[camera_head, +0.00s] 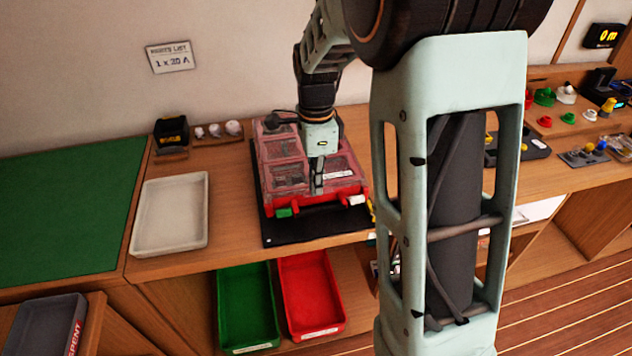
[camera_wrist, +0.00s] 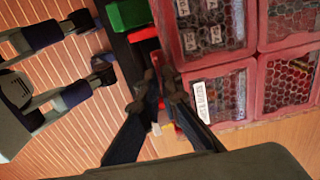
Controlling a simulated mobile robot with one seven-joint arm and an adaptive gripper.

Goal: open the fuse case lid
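The fuse case (camera_head: 300,198) is red, with a clear pinkish lid (camera_head: 284,172) lying closed over its compartments. A green latch (camera_head: 284,213) is at its left front and a white latch (camera_head: 356,199) at its right front, with a dark handle between. My gripper (camera_head: 318,190) points down above the front part of the lid. In the wrist view, my gripper (camera_wrist: 160,82) has its fingertips almost together beside the case's front edge, with nothing visible held. The green latch (camera_wrist: 128,14) shows at the top there. The fingers partly hide the front edge.
The case lies on a black mat (camera_head: 277,236) on the wooden bench. An empty pale tray (camera_head: 141,230) is to the left. Green (camera_head: 221,310) and red (camera_head: 288,307) bins sit below the bench front. A black device (camera_head: 171,133) stands behind the tray.

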